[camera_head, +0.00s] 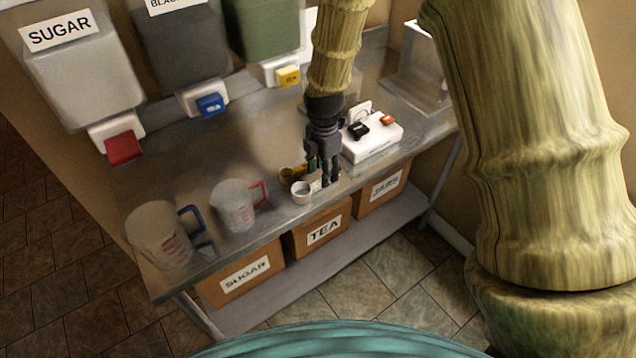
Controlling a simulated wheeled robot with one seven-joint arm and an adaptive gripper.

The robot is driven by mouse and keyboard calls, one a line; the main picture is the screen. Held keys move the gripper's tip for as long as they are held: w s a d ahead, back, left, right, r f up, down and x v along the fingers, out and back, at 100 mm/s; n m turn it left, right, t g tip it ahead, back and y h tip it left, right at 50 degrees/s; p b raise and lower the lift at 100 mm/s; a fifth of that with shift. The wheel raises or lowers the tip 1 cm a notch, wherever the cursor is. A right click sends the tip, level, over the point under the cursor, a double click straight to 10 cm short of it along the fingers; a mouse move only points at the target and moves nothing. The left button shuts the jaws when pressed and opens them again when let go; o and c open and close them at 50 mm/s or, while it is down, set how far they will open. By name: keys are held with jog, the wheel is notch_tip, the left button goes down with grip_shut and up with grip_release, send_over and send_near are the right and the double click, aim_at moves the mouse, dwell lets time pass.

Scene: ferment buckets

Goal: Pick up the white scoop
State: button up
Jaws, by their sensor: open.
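The white scoop (301,192) lies near the front edge of the metal table. Its bowl shows, and its pale handle runs right toward my gripper. My gripper (325,180) points down just right of the bowl, with its open fingers around or just above the handle. I cannot tell whether they touch it. The fingers hide part of the handle.
A brass-coloured scoop (289,174) lies close behind the white one. Measuring jugs (236,207) (161,238) stand left on the metal table (200,170). A white box with coloured switches (372,146) sits close right. Dispensers (85,80) hang behind; labelled boxes (318,232) sit below.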

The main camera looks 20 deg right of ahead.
aim_at(316, 185)
jog(key=shift+f+p, duration=0.6)
jog(key=shift+f, duration=1.15)
jog(key=c, duration=1)
